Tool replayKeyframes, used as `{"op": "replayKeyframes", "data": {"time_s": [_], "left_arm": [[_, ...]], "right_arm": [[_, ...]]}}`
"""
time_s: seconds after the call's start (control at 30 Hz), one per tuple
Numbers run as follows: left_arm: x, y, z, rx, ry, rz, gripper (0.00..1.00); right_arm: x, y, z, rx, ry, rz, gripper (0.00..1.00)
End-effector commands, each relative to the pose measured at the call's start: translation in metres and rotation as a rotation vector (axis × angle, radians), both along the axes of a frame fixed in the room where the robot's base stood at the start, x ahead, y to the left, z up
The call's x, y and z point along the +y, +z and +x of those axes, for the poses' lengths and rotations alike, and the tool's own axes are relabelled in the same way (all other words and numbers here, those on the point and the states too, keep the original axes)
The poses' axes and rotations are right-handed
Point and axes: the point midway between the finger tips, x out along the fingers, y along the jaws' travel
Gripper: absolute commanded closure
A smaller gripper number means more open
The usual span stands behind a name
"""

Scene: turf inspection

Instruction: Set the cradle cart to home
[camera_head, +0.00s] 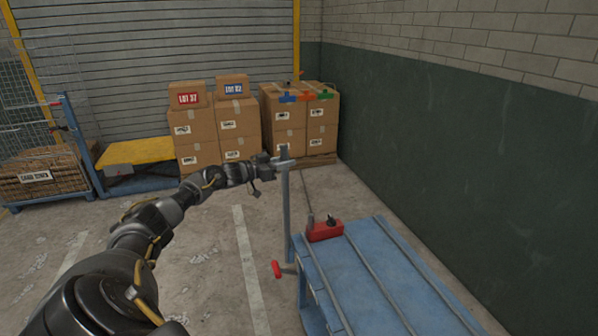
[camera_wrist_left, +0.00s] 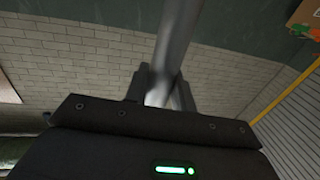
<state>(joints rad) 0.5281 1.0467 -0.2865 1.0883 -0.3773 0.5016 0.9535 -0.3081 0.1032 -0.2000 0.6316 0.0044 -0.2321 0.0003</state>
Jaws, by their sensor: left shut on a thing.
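The cart (camera_head: 375,285) is a blue flat deck with rails along it, at the lower right in the head view. A grey upright post (camera_head: 286,205) stands at its far left corner. My left gripper (camera_head: 284,162) is shut on the post near its top. In the left wrist view the grey post (camera_wrist_left: 178,40) runs up between the fingers of my left gripper (camera_wrist_left: 160,92). A red block with a dark knob (camera_head: 325,230) sits on the deck's far edge. A red-ended handle (camera_head: 277,269) sticks out at the cart's left side. My right gripper is not in view.
Stacked cartons (camera_head: 215,135) stand at the back, with more cartons on a pallet (camera_head: 310,160) beside them. A yellow platform (camera_head: 137,152) and a mesh cage (camera_head: 40,175) are at the left. A green wall (camera_head: 430,150) runs along the right. The floor left of the cart is clear.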

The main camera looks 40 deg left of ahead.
Motion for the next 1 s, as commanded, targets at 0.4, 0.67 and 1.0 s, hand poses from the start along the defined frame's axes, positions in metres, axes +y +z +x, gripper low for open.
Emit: {"op": "replayKeyframes", "data": {"time_s": [0.4, 0.67, 1.0], "left_arm": [[0.006, 0.005, 0.000, -0.005, 0.015, 0.003, 0.55], [0.002, 0.003, 0.001, -0.003, 0.007, 0.002, 0.55], [0.015, -0.001, -0.035, 0.002, 0.008, 0.005, 0.55]], "right_arm": [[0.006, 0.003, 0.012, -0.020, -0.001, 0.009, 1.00], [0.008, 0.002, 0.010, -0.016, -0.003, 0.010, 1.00], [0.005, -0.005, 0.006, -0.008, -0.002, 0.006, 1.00]]}}
